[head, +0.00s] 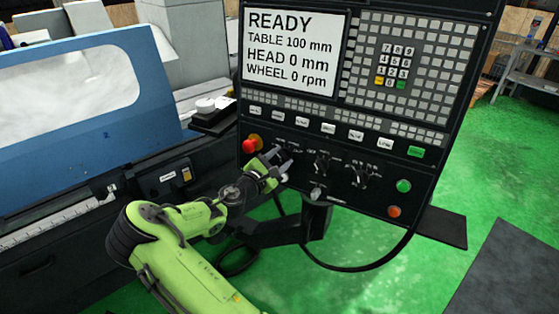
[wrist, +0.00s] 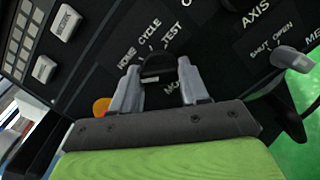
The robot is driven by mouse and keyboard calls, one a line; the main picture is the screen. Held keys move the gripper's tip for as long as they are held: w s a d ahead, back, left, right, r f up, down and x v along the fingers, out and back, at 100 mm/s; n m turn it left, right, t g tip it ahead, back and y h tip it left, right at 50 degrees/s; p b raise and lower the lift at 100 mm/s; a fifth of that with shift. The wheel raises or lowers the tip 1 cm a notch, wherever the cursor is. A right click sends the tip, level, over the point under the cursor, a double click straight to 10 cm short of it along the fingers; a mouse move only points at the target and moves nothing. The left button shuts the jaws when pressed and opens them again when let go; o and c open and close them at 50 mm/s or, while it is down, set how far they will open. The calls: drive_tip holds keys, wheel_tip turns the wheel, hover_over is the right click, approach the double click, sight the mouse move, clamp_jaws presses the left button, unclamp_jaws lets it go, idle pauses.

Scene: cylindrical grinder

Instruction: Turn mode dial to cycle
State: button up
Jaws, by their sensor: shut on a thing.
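The mode dial (wrist: 157,66) is a black knob with a pale mark, on the black control panel (head: 330,140). In the wrist view, labels HOME, CYCLE and TEST stand around its far side, and a partly covered label starting "MO" is below it. My gripper (wrist: 158,85) has its two grey fingers on either side of the dial, shut on it. In the head view my gripper (head: 279,163) reaches the left end of the dial row and hides most of the mode dial. The exact setting of the pointer is hard to read.
A red emergency button (head: 249,147) is just left of my gripper. Other dials (head: 321,161) and (head: 361,173) sit to the right. Green (head: 404,186) and orange (head: 394,211) buttons are at lower right. The screen (head: 292,53) reads READY, wheel 0 rpm.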

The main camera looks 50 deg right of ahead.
drive_tip(key=m+g+b, duration=0.1)
drive_tip(key=m, duration=0.3)
drive_tip(key=shift+m+y, duration=0.3)
drive_tip(key=shift+m, duration=0.1)
drive_tip(key=m+b, duration=0.2)
drive_tip(key=m, duration=0.2)
drive_tip(key=shift+g+y, duration=0.3)
drive_tip(key=m+y+b, duration=0.1)
drive_tip(key=m+b, duration=0.2)
drive_tip(key=m, duration=0.3)
drive_tip(key=shift+r+b, duration=0.1)
drive_tip(key=shift+b, duration=0.25)
drive_tip(key=o, duration=1)
drive_tip(key=shift+r, duration=0.1)
drive_tip(key=shift+o, duration=0.2)
drive_tip(key=v, duration=1.5)
drive_tip(key=shift+a+r+p, duration=0.3)
drive_tip(key=shift+p, duration=0.05)
